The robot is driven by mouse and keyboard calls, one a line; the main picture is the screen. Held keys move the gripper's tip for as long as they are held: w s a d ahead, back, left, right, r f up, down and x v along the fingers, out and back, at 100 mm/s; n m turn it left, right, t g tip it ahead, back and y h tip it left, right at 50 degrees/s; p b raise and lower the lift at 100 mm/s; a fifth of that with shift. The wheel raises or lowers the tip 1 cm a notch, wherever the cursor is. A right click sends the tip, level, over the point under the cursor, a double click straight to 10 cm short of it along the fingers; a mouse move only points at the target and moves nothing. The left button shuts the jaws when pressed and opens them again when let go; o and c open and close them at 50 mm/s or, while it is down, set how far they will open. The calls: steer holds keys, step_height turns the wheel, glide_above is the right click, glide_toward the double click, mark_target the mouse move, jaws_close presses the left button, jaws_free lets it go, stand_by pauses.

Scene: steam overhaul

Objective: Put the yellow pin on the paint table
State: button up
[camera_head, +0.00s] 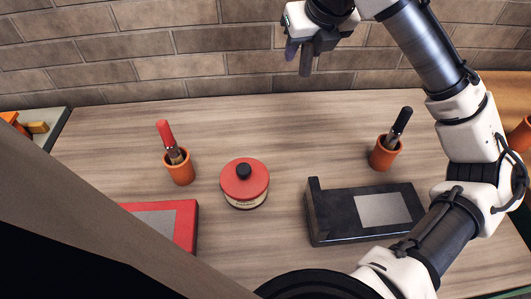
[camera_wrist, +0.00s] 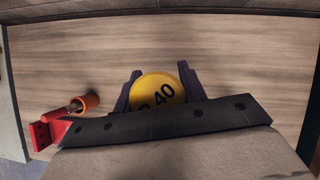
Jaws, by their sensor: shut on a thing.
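My gripper (camera_head: 299,58) is above the back part of the wooden table (camera_head: 285,130), near the brick wall. In the wrist view my gripper (camera_wrist: 160,70) has its dark fingers on either side of a round yellow thing (camera_wrist: 150,84) marked "40", which I take to be the yellow pin. The fingers are shut on it. Its lower part is hidden behind the dark bar of my gripper, and I cannot make it out in the head view. The table carries brushes in pots and a red-lidded tin, so it looks like the paint table.
An orange pot with a red-handled brush (camera_head: 179,165) stands left of the red-lidded tin (camera_head: 244,183). Another pot with a black-handled brush (camera_head: 385,152) stands right. A black box (camera_head: 318,213) and a red box (camera_head: 187,225) lie in front. The back middle is clear.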

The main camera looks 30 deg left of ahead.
step_height(320, 180, down, 20)
steer(key=shift+r, duration=0.25)
stand_by(0.3)
steer(key=shift+f+b, duration=0.25)
steer(key=shift+b, duration=0.05)
steer(key=o, duration=1.3)
steer(key=shift+r, duration=0.1)
steer(key=shift+o, duration=0.2)
steer(key=shift+r, duration=0.1)
steer(key=v, duration=1.2)
steer(key=shift+r, duration=0.1)
